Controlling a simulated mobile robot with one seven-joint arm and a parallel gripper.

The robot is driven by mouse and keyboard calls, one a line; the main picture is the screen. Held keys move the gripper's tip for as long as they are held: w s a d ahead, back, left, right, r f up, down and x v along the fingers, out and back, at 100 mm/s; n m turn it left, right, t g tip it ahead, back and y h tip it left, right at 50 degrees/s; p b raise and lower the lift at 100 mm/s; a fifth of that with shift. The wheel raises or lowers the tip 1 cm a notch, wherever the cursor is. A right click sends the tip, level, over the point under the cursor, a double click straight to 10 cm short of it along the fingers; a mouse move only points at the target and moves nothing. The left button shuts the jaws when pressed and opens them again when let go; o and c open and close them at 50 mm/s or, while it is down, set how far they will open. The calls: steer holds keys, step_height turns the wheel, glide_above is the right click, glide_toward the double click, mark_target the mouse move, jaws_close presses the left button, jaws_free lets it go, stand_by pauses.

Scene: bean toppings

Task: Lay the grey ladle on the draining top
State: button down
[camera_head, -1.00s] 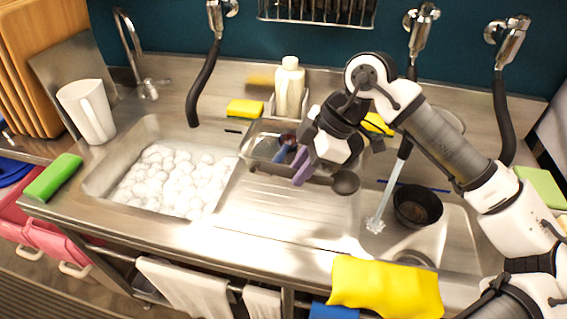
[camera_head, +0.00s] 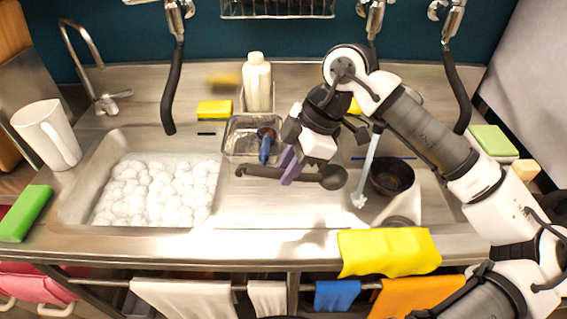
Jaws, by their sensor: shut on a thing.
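The dark grey ladle (camera_head: 333,177) lies roughly level across the draining top, its handle to the left and its bowl to the right. My gripper (camera_head: 288,166), with purple fingers, is shut on its handle from above. The draining top (camera_head: 270,207) is the flat steel area between the foamy sink and the right basin. The ladle is over its back part, just in front of the clear tray. I cannot tell whether the ladle touches the steel or hangs just above it.
A clear tray (camera_head: 237,139) with a blue utensil (camera_head: 264,150) stands behind the ladle. A foam-filled sink (camera_head: 150,190) is at left, a dark pot (camera_head: 392,177) at right. A yellow cloth (camera_head: 388,252) hangs over the front edge. The front of the draining top is clear.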

step_height(320, 180, down, 7)
steer(key=b, duration=0.4)
steer(key=shift+f+b, duration=0.2)
steer(key=shift+b, duration=0.2)
steer(key=shift+f+b, duration=0.75)
steer(key=shift+b, duration=0.15)
steer(key=c, duration=1.2)
jaws_free()
steer(key=b+v, duration=0.2)
steer(key=v, duration=1.2)
